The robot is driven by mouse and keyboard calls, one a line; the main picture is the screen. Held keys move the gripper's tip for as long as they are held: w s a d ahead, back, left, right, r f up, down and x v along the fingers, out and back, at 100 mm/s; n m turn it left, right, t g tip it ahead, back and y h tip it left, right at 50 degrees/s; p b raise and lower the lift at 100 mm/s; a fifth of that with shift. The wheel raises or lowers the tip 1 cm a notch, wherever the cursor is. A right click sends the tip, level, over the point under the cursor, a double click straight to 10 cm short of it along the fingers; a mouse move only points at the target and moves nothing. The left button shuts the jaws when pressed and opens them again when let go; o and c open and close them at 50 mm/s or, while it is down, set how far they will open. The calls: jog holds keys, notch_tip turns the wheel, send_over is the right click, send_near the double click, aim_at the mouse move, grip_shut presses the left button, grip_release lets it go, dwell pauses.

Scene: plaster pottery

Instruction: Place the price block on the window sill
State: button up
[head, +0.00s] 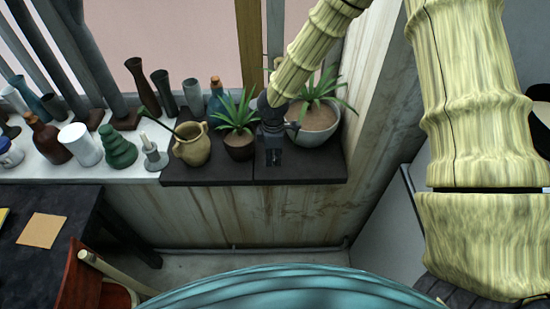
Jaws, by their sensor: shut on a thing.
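My gripper (273,154) is at the right end of the window sill, over its dark slab (308,172), between two potted plants. It points down and is shut on a small dark thing, which appears to be the price block; the fingers and the dark background hide most of it. I cannot tell whether the block touches the slab. The sill continues to the left as a pale ledge (110,176).
A small potted plant (238,146) is just left of my gripper, and a larger pale pot (318,127) is close on its right. A tan jug (192,150) and several bottles and vases crowd the left. The slab's front strip is clear.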

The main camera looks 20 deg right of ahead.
jog(key=shift+w+d, duration=0.25)
jog(key=shift+w, duration=0.05)
jog(key=shift+w+d+f+p, duration=0.1)
jog(key=shift+f+p, duration=0.2)
jog(key=shift+p, duration=0.1)
jog(key=shift+f+p, duration=0.45)
jog(key=shift+f, duration=1.05)
jog(key=shift+f, duration=0.15)
jog(key=o, duration=0.7)
